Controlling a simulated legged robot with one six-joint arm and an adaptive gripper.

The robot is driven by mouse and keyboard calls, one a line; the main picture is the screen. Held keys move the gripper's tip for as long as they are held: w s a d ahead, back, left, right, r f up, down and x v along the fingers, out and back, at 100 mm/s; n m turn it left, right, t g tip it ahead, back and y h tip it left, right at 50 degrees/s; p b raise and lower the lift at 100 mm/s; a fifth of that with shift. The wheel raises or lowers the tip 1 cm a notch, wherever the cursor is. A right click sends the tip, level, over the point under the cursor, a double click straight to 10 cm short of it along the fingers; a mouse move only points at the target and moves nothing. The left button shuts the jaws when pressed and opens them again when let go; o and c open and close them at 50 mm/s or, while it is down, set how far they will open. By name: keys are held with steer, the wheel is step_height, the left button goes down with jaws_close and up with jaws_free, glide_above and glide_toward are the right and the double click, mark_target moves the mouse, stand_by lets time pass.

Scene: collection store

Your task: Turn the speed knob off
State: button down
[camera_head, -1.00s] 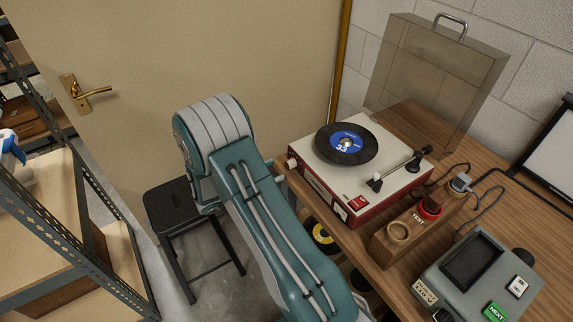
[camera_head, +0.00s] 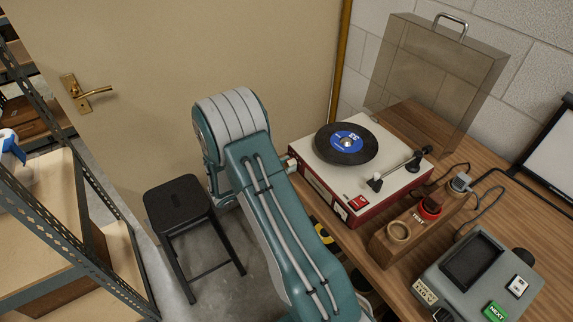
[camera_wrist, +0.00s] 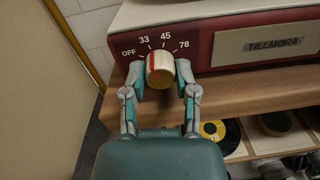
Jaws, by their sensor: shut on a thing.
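The speed knob (camera_wrist: 160,70) is a cream round knob with a red pointer line, on the dark red front of the record player (camera_head: 355,205). In the wrist view its pointer is tilted up and slightly left, nearest the 33 mark. The dial reads OFF, 33, 45, 78 from left to right. My gripper (camera_wrist: 159,77) is shut on the knob, one finger on its left side and one on its right. In the head view my arm hides the gripper, and a bit of the knob (camera_head: 292,165) shows beside the arm.
A black record with a blue label (camera_head: 346,143) lies on the platter, beside the tonearm (camera_head: 395,168). A wooden block (camera_head: 400,244) and a grey device (camera_head: 466,275) stand on the table to the right. A black stool (camera_head: 178,203) stands to the left of my arm.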

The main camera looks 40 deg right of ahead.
steer(key=shift+w+n, duration=0.1)
steer(key=shift+n, duration=0.3)
steer(key=n, duration=0.3)
steer(key=shift+w+n, duration=0.1)
steer(key=shift+n, duration=1.7)
steer(key=shift+c, duration=1.9)
jaws_free()
steer(key=shift+d, duration=0.1)
